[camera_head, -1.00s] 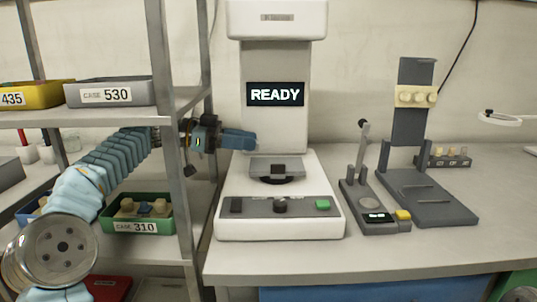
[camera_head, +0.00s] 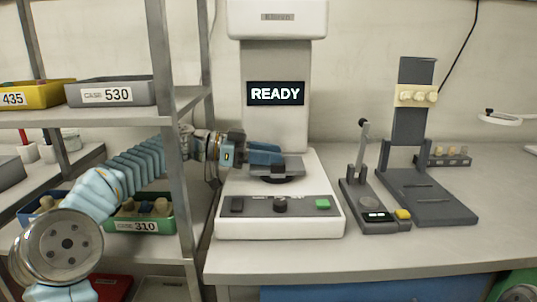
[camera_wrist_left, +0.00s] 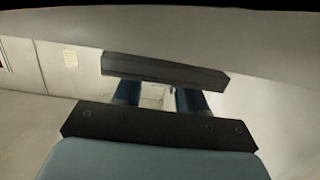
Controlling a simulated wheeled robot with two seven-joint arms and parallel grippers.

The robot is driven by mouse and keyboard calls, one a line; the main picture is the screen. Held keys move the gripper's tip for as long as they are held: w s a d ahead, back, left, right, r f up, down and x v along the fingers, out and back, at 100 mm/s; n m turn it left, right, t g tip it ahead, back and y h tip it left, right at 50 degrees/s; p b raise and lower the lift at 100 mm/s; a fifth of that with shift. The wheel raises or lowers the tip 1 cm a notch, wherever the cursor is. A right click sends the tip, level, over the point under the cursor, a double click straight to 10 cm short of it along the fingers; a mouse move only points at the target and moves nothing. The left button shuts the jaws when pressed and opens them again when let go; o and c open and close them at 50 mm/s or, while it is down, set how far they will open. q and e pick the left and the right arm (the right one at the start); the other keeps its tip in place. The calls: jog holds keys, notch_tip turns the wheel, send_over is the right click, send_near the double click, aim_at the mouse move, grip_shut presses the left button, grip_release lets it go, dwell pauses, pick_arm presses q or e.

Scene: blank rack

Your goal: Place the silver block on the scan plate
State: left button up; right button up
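The scan plate appears to be the small grey ledge (camera_head: 294,166) at the front of the white machine (camera_head: 279,222) whose screen reads READY. My left gripper (camera_head: 272,155) reaches in from the left, its blue fingers over the left and back part of this ledge. In the left wrist view its two blue fingers (camera_wrist_left: 158,97) stand apart, with a pale patch between them. I cannot tell whether that patch is a held thing or background. I cannot make out a silver block in either view. My right gripper is not in view.
A metal shelf post (camera_head: 178,130) stands close to my left arm. A green bin (camera_head: 137,226) marked 310 and a grey bin (camera_head: 110,92) marked 530 sit on the shelves. A small dark device (camera_head: 372,210) and a dark stand (camera_head: 428,197) stand right of the machine.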

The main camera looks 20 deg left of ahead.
pick_arm(q)
jog(key=shift+o, duration=1.2)
jog(key=v, duration=1.2)
jog(key=shift+b, duration=0.35)
